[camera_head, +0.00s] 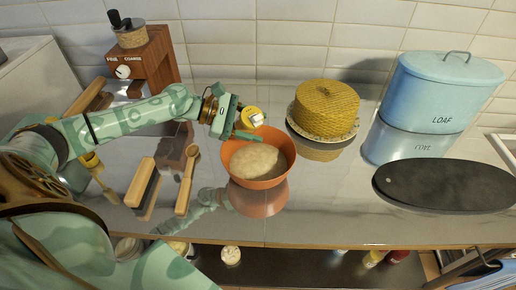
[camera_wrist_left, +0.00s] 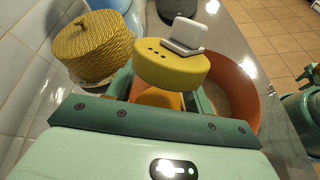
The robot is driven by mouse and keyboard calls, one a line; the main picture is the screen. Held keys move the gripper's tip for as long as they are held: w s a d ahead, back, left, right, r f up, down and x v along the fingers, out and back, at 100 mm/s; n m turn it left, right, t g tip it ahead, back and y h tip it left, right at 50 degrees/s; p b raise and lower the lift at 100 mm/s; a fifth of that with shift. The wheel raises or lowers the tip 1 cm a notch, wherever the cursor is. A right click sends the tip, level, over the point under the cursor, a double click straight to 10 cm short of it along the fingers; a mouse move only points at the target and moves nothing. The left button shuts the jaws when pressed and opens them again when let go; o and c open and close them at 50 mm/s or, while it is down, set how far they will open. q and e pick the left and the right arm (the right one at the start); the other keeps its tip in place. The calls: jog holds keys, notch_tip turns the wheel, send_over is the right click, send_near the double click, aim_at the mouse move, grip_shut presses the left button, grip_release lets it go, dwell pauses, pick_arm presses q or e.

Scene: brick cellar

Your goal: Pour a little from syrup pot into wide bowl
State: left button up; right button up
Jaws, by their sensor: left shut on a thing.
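My left gripper (camera_head: 236,122) is shut on the syrup pot (camera_head: 252,117), a small amber pot with a yellow lid and a white flap. It holds the pot in the air above the back rim of the wide bowl (camera_head: 286,174). The bowl is orange and holds a pale, lumpy mass. In the left wrist view the pot's lid (camera_wrist_left: 168,68) faces the camera with its flap raised, and the bowl (camera_wrist_left: 243,92) lies behind it. The exact tilt of the pot is hard to judge. I see no stream. My right gripper is not identifiable in either view.
A yellow woven basket (camera_head: 326,105) stands behind the bowl, with a blue bread bin (camera_head: 435,95) and black oval board (camera_head: 445,185) to the right. A brush (camera_head: 143,183), wooden spoon (camera_head: 187,180) and grinder (camera_head: 140,65) are left. The counter before the board is clear.

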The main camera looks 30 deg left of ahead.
pick_arm(q)
jog(key=shift+s+d+f+y, duration=0.15)
jog(key=shift+d+y, duration=0.15)
jog(key=shift+d, duration=0.1)
jog(key=shift+f+m+y, duration=0.3)
jog(key=shift+f+m, duration=0.05)
jog(key=shift+m, duration=0.05)
jog(key=shift+d+f+m+y+p, duration=0.15)
jog(key=shift+f+m+y+p, duration=0.15)
jog(key=shift+p, duration=0.2)
dwell(0.6)
jog(key=shift+r+m+y+p, duration=0.35)
jog(key=shift+y+p, duration=0.35)
jog(key=shift+p, duration=0.3)
dwell(1.5)
jog(key=shift+f+m+y+p, duration=0.35)
jog(key=shift+f+y+p, duration=0.2)
jog(key=shift+y, duration=0.15)
dwell(1.8)
jog(key=shift+y, duration=0.3)
dwell(0.8)
